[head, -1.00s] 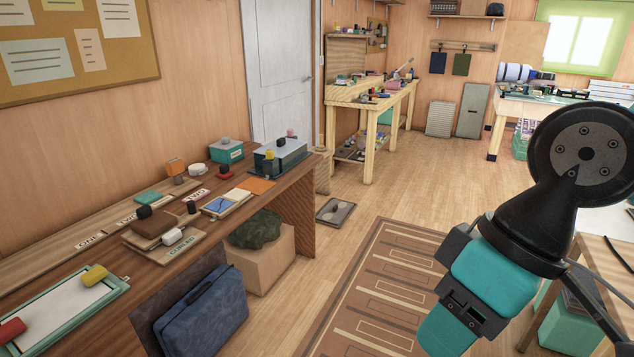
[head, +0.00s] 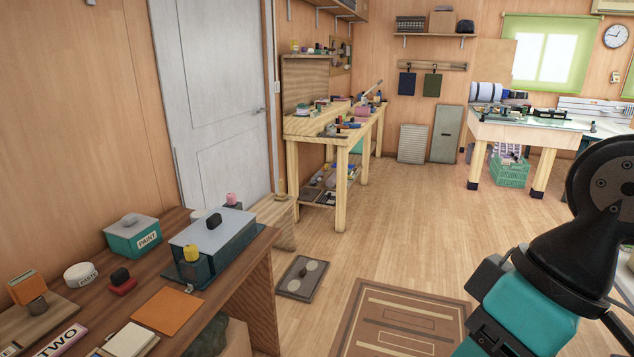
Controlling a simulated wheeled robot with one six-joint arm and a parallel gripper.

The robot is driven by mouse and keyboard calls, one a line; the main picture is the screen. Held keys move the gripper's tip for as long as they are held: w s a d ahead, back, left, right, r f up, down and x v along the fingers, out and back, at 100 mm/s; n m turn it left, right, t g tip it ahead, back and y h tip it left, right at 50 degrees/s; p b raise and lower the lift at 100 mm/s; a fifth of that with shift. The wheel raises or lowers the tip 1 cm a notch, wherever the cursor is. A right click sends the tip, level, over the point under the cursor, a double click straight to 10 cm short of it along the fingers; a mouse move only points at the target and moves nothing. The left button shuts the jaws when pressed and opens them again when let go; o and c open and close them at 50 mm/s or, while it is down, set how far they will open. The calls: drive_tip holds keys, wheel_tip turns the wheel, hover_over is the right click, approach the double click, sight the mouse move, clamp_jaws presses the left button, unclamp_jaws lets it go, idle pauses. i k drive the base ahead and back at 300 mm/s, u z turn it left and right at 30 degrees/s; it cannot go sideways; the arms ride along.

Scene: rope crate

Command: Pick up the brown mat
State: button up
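A brown patterned mat (head: 405,325) lies flat on the wooden floor at the bottom centre-right of the head view. Its near part is cut off by the picture's edge. A smaller dark grey-brown mat (head: 302,278) with two pale oval marks lies on the floor to its left, by the desk end. I cannot tell for sure which one the task names. My arm shows at the lower right, overlapping the right side of the larger mat. The fingers of my gripper are not in the picture.
A desk (head: 238,279) at the left holds a teal paint box (head: 133,237), a grey-lidded box (head: 213,241) and an orange sheet (head: 167,311). A wooden workbench (head: 341,190) stands behind, beside a grey door (head: 212,100). The middle floor is clear.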

sight(301, 279)
drive_tip(key=z, duration=0.1)
drive_tip(key=i, duration=2.2)
drive_tip(key=u, duration=0.35)
drive_tip(key=i, duration=1.95)
drive_tip(key=u, duration=0.2)
